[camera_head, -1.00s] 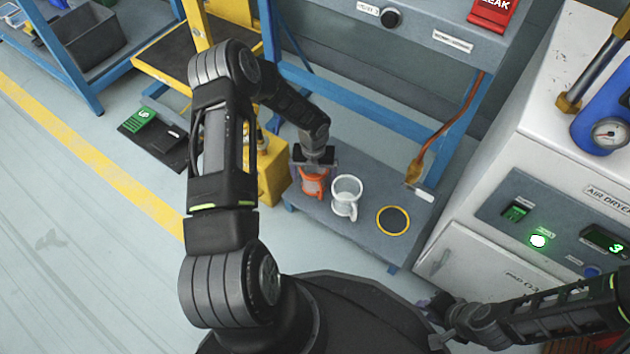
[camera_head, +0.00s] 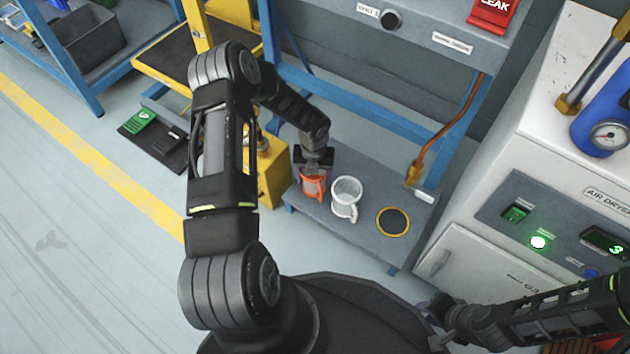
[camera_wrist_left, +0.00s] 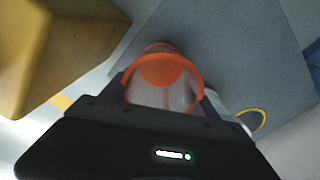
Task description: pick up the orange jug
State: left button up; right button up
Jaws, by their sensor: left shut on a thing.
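The orange jug (camera_head: 313,186) is at the left end of the low grey shelf (camera_head: 362,227) in the head view. My left gripper (camera_head: 314,170) comes down on it from above and is shut on it. In the left wrist view the jug's orange rim (camera_wrist_left: 163,62) shows between the fingers of my left gripper (camera_wrist_left: 163,92). Whether the jug's base touches the shelf cannot be told. My right gripper (camera_head: 436,322) is at the lower right in front of the white cabinet; its fingers are too small and dark to read.
A white jug (camera_head: 346,197) stands close to the right of the orange jug. A yellow-ringed black disc (camera_head: 393,221) lies further right on the shelf. A yellow block (camera_head: 272,172) is close on the left. The white air dryer (camera_head: 476,222) bounds the right side.

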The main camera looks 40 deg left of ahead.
pick_arm(q)
jog(key=c, duration=0.5)
notch_tip(320, 180, up, 10)
jog(key=p, duration=0.4)
jog(key=shift+p, duration=0.35)
